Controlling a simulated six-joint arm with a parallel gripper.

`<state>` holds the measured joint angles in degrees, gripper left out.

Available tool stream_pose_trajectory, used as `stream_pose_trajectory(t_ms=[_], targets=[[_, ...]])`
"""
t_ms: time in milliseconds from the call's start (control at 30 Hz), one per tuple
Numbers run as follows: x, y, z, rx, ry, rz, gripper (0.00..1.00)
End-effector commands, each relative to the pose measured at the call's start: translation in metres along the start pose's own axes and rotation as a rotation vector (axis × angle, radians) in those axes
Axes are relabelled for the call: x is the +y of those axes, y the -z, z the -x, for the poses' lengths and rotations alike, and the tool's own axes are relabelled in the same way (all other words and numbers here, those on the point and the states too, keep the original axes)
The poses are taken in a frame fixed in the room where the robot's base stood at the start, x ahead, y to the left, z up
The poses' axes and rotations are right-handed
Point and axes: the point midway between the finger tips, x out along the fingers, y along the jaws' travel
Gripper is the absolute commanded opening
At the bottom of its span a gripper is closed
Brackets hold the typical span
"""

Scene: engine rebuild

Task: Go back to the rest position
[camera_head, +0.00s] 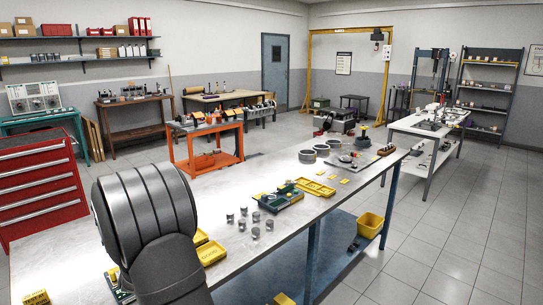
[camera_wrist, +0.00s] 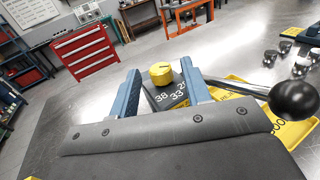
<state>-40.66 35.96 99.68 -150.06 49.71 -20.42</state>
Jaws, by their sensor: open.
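My gripper (camera_wrist: 160,67) shows in the wrist view as two blue fingers standing apart, so it is open. Between and beyond the fingers, a yellow round knob (camera_wrist: 161,74) sits on a dark block (camera_wrist: 170,97) with white numbers. I cannot tell whether the fingers touch the block. In the head view my dark arm fills the lower left over the bench, and my gripper is hidden behind it.
A black ball knob (camera_wrist: 295,100) is close right of my fingers. A red drawer cabinet (camera_head: 40,185) stands left.

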Motion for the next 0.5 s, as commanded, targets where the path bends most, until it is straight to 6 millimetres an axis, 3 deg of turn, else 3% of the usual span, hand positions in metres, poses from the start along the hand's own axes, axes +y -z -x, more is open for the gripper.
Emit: stream_pose_trajectory(t_ms=[133, 500], targets=[[-0.001, 0.000, -0.031, -0.001, 0.002, 0.000, 0.44], [0.002, 0.000, -0.028, -0.004, 0.158, -0.002, 0.44]])
